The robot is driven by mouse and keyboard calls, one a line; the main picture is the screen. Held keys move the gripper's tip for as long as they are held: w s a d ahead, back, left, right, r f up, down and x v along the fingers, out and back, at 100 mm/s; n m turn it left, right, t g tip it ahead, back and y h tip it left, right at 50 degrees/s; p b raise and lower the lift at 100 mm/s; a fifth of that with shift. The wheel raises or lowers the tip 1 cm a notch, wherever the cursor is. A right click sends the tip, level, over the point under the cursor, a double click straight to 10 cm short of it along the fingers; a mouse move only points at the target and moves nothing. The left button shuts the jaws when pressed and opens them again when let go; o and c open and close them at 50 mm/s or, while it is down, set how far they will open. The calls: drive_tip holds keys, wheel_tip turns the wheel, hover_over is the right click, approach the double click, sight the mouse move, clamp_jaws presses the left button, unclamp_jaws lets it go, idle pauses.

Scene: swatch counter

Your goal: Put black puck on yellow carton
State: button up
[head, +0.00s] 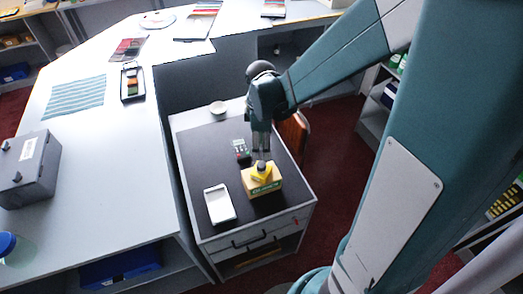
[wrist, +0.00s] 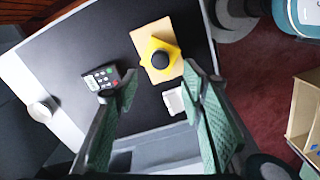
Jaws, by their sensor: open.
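The black puck (head: 262,164) rests on top of the small yellow carton (head: 268,176). In the wrist view the black puck (wrist: 160,60) lies within the outline of the yellow carton (wrist: 164,43). The carton sits turned at an angle on a larger tan box (head: 264,188) with a green label; this box also shows in the wrist view (wrist: 143,36). My gripper (head: 262,153) is just above the puck, pointing down. In the wrist view my gripper (wrist: 160,78) has its fingers wide apart with nothing between them.
A long pale counter (head: 110,150) with a grey box (head: 28,168) is at the left. The dark top's left side has free room.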

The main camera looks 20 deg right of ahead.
drive_tip(key=shift+r, duration=0.4)
idle(0.5)
drive_tip(key=s+a+r+m+t, duration=0.2)
drive_tip(key=s+r+m+t, duration=0.5)
drive_tip(key=s+r+m, duration=0.6)
drive_tip(key=shift+s+r, duration=0.6)
drive_tip(key=shift+r, duration=1.8)
